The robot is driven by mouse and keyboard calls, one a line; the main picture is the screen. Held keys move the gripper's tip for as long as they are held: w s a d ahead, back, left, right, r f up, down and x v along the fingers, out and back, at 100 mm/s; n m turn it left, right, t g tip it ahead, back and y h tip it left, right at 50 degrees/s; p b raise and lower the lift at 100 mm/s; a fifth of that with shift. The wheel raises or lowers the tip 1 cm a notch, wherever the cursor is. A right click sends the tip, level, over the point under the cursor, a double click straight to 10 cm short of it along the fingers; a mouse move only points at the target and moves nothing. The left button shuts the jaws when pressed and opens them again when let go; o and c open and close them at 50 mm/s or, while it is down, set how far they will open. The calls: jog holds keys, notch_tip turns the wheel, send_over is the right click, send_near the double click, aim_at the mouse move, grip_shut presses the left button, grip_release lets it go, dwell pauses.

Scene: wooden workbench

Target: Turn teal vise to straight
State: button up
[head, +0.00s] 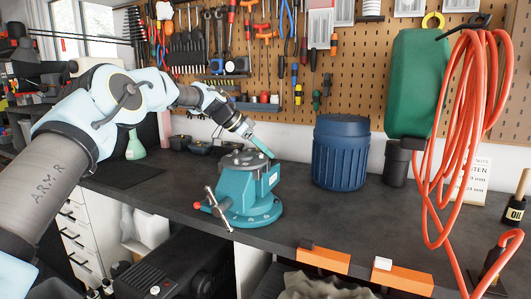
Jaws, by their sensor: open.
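The teal vise (238,188) stands on the dark worktop near its front edge, in the middle of the head view. It has a round bolted base. A metal handle bar (217,208) shows at its lower left front, and a red knob (197,206) lies to the left of it. The vise body looks turned at an angle to the bench edge. My gripper (256,141) is open, just above and behind the top of the vise. Its fingertips are small and partly overlap the vise, so I cannot tell whether they touch it.
A blue ribbed barrel (341,155) stands right of the vise. A green canister (415,84) and an orange hose (466,110) hang farther right. Dark bowls (190,144) and a green flask (135,146) stand behind at left. The worktop in front of the barrel is clear.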

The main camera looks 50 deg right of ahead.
jog(key=b+v, duration=0.2)
jog(key=v, duration=0.7)
jog(key=shift+a+r+b, duration=0.25)
jog(key=shift+b, duration=0.1)
jog(key=shift+w, duration=0.15)
